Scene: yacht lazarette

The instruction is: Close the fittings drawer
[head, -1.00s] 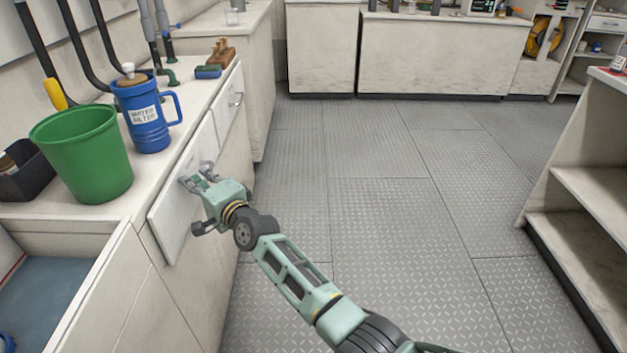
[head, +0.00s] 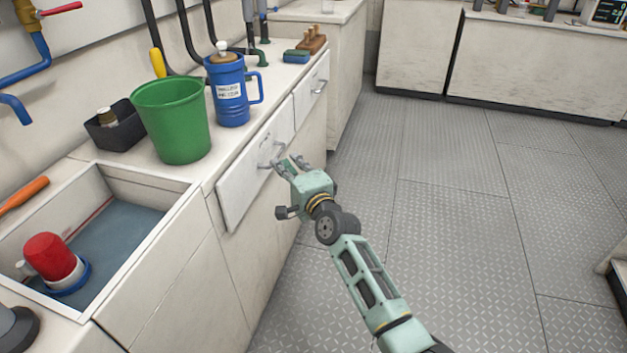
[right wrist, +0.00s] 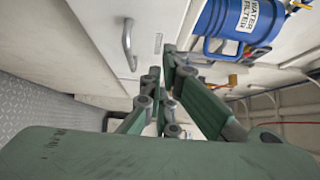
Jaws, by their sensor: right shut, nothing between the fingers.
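The drawer front (head: 248,178) is a pale panel under the counter edge, below the green bucket and blue jug, with a bar handle (head: 268,161). It looks about level with the cabinet face; a small gap is hard to judge. My right gripper (head: 283,164) is shut and empty, with its fingertips close to this front beside the handle. Whether they touch cannot be told. In the right wrist view the gripper fingers (right wrist: 163,85) point at a pale front, with a bar handle (right wrist: 128,45) to their left. My left gripper is out of view.
A second drawer front (head: 312,88) lies farther along. On the counter stand a green bucket (head: 172,120), a blue jug (head: 232,95) and a black bin (head: 115,128). An open basin (head: 125,228) is at left. The floor (head: 450,220) to the right is clear.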

